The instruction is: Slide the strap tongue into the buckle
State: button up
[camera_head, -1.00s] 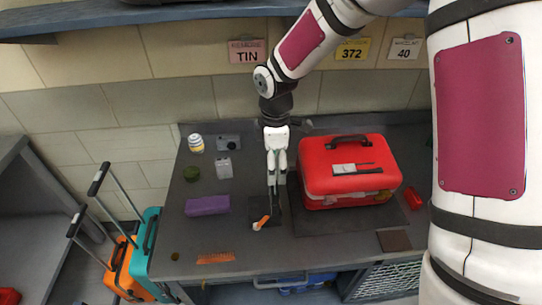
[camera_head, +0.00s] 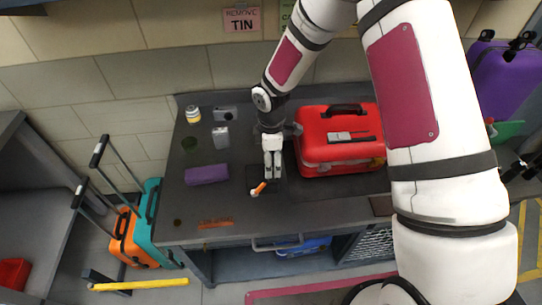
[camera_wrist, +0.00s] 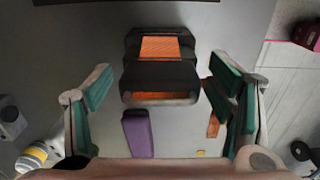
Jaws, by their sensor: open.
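My gripper (camera_head: 272,177) points down over a small dark pad (camera_head: 256,177) on the grey table, left of the red case. In the wrist view my gripper (camera_wrist: 160,90) has its two green-padded fingers spread, with gaps on both sides of a black piece with orange parts (camera_wrist: 160,75). I cannot tell whether this piece is the buckle, the tongue or both together. In the head view a small orange piece with a pale end (camera_head: 258,189) shows just below the fingertips. The fingers hide part of the pad.
The red case (camera_head: 335,158) stands close on the right. Bare tabletop (camera_head: 280,215) is in front. My arm blocks the right side.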

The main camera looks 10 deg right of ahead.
jog(key=c, duration=1.3)
jog(key=shift+r, duration=0.6)
jog(key=shift+r, duration=0.35)
jog(key=shift+r+p, duration=0.35)
jog(key=shift+r, duration=0.65)
jog(key=shift+r, duration=0.35)
jog(key=shift+r, duration=0.45)
jog(key=shift+r+p, duration=0.45)
jog(key=shift+r, duration=1.45)
